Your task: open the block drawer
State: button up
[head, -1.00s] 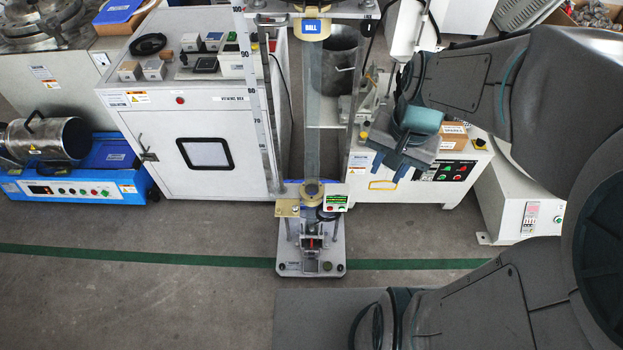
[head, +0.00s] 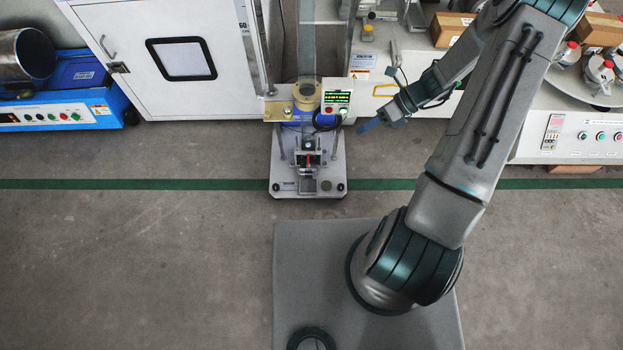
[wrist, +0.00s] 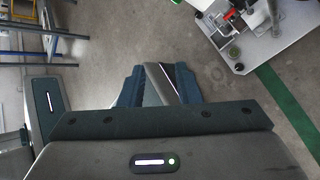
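A white cabinet front with a yellow pull handle (head: 385,90) stands behind the arm in the head view. It looks like a shut drawer front, but I cannot read a label naming it the block drawer. My gripper (head: 362,127) is in front of this cabinet, to the lower left of the handle and apart from it, with its blue fingers pointing left and down. In the wrist view my gripper (wrist: 158,82) shows two dark blue fingers apart, with nothing held between them. The handle is not in the wrist view.
A drop-test stand (head: 308,180) is left of my gripper, and its base shows in the wrist view (wrist: 240,40). A white viewing box (head: 160,60) and a blue machine (head: 60,112) stand further left. A white machine (head: 570,135) is at right. The front floor is open.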

notch_tip(320, 180, down, 18)
jog(key=f+m+t+y+b, duration=0.1)
jog(key=m+t+y+b, duration=0.15)
jog(key=m+b, duration=0.5)
jog(key=m+t+y+b, duration=0.2)
jog(key=m+t+b, duration=0.25)
jog(key=m, duration=0.75)
send_near(311, 174)
jog(key=b+x, duration=0.3)
jog(key=x, duration=0.7)
jog(key=shift+w+f+b, duration=0.1)
jog(key=shift+f+b, duration=0.1)
jog(key=shift+b, duration=0.1)
grip_shut()
